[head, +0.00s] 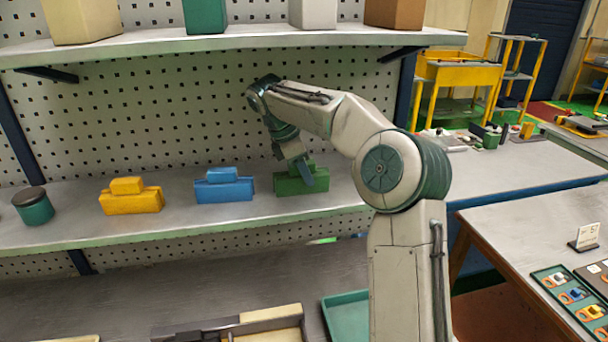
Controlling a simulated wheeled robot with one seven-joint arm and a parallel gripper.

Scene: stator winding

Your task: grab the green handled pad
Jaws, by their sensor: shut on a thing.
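The green handled pad (290,187) sits on the middle shelf of the pegboard rack, at the right end of a row of pads. My gripper (304,178) reaches down from above and is shut on the raised handle of the green pad, which is mostly hidden behind the fingers. The pad looks level and at shelf height; I cannot tell whether it is clear of the surface.
A blue handled pad (223,188) and a yellow handled pad (131,197) stand to the left, with a green lidded jar (34,207) beyond. An upper shelf (230,42) with boxes overhangs the arm. A table with a parts tray (575,296) stands at right.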

